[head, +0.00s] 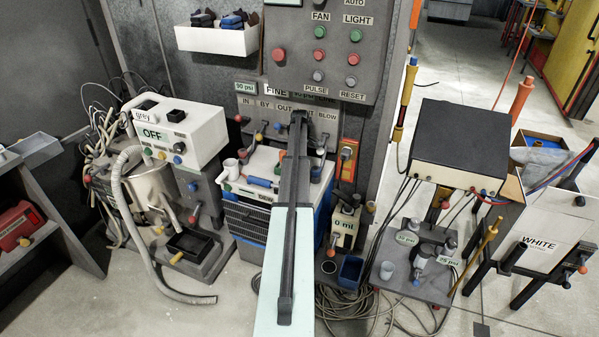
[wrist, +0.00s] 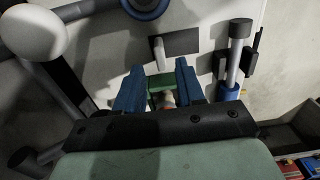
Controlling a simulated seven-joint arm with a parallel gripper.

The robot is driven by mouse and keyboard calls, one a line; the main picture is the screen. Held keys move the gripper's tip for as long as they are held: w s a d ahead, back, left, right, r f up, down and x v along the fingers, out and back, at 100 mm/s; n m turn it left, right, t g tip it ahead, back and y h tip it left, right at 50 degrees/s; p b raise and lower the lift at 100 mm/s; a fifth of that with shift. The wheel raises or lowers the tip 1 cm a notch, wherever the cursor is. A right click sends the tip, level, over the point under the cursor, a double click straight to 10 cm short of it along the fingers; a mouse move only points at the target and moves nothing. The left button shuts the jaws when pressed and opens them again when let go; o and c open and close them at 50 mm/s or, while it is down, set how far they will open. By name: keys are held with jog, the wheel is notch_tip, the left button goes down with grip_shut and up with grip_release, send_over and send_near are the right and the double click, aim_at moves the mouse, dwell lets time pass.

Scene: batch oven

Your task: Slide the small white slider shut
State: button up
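In the wrist view, a small whitish slider handle (wrist: 159,53) stands out beside a dark rectangular slot (wrist: 182,42) on a pale panel. It lies just beyond the fingertips. My gripper (wrist: 160,72) has two blue fingers standing apart. A green block and a reddish-white round part show between the fingers near their base, and I cannot tell whether these belong to the gripper. The fingers do not visibly hold the handle; whether they touch it is unclear. In the head view my arm reaches up the middle and hides the gripper's fingers, and I cannot pick out the slider there.
In the wrist view, a large white knob (wrist: 33,32) is at left, a blue round part (wrist: 145,5) at top, and a pale rod with a blue end (wrist: 236,55) at right. In the head view, a white OFF box (head: 180,132) and the button panel (head: 322,55) flank the arm.

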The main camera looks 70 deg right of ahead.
notch_tip(320, 180, down, 6)
dwell(0.4)
grip_shut()
dwell(0.5)
